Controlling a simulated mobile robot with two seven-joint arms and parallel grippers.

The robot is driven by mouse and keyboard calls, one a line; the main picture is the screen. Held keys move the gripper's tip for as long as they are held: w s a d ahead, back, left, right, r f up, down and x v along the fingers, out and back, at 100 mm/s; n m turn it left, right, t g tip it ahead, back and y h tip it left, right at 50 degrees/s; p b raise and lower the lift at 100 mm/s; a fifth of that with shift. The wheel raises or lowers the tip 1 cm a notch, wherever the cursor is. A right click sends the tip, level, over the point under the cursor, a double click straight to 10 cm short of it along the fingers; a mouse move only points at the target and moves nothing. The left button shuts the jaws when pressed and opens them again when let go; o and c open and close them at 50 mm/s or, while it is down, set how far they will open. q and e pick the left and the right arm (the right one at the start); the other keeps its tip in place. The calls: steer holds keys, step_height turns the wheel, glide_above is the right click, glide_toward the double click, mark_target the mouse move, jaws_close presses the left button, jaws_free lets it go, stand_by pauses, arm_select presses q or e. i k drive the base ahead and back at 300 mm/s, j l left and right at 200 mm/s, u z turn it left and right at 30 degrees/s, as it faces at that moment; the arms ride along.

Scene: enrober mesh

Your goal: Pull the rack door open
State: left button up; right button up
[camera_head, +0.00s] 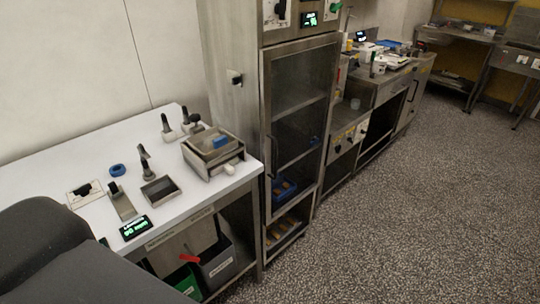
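The rack is a tall steel cabinet, and its door (301,85) has a steel frame around a dark see-through panel. The door looks shut against the frame. A dark upright handle (271,158) seems to sit along the door's left edge. Shelves and a blue tray (284,188) show through the panel. Below the door, an open bay (286,230) holds orange-brown items. Neither of my grippers is in view.
A white-topped table (175,215) stands left of the rack, with metal trays (214,150), small tools and a green display (135,228). Bins (215,268) sit under it. Steel counters (372,95) continue right of the rack. The speckled floor (420,210) in front is clear.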

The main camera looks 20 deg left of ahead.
mark_target(266, 54)
steer(key=i+l+u, duration=0.15)
steer(key=i+l, duration=1.4)
steer(key=l+u, duration=0.1)
steer(key=u, duration=1)
